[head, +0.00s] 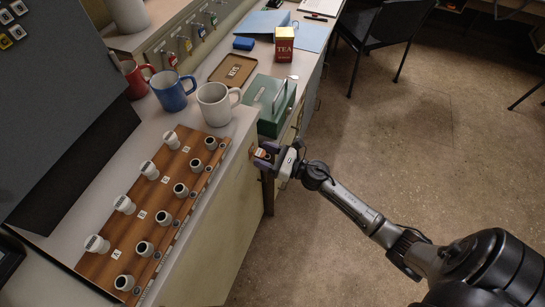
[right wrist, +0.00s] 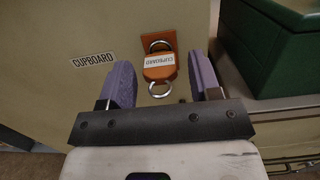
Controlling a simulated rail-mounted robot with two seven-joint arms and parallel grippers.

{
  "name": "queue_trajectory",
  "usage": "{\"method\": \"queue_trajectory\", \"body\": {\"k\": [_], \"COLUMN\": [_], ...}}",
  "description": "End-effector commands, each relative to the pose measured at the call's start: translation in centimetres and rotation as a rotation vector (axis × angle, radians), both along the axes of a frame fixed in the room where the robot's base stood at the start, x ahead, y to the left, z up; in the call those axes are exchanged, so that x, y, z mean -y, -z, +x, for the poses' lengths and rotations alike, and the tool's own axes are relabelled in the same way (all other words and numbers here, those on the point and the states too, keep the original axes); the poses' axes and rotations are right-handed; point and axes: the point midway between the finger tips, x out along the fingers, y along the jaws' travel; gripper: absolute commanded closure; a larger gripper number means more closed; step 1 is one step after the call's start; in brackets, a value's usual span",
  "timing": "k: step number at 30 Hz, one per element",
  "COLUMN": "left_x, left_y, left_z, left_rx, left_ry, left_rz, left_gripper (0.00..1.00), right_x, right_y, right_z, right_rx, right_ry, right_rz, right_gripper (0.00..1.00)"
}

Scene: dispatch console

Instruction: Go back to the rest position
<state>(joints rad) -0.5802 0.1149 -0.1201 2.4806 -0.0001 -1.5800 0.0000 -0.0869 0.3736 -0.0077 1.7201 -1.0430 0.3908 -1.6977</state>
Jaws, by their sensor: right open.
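My right gripper (head: 265,156) is at the front face of the counter, beside the green box. In the right wrist view the right gripper (right wrist: 160,64) has its two purple fingers apart. My left gripper is in neither view.
The green box (head: 278,104) stands at the counter edge. A wooden board (head: 160,210) holds several knobs and white pieces. White (head: 217,103), blue (head: 173,90) and red (head: 135,80) mugs stand behind. A dark chair (head: 375,30) is at the back. The floor (head: 430,130) at right is clear.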

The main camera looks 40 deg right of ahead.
Motion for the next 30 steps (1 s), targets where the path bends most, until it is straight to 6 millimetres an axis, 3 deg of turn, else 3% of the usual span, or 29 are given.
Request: {"method": "queue_trajectory", "body": {"k": [18,30], "left_x": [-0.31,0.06], "left_y": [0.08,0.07], "left_z": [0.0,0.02], "left_rx": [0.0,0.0], "left_ry": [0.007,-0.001], "left_rz": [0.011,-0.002], "left_gripper": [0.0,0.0], "right_x": [-0.47,-0.46], "right_y": [-0.09,-0.09], "right_z": [0.95,0.93], "right_rx": [-0.001,-0.001], "right_ry": [0.001,0.0], "right_rz": [0.001,0.0], "right_gripper": [0.43,0.81]}}
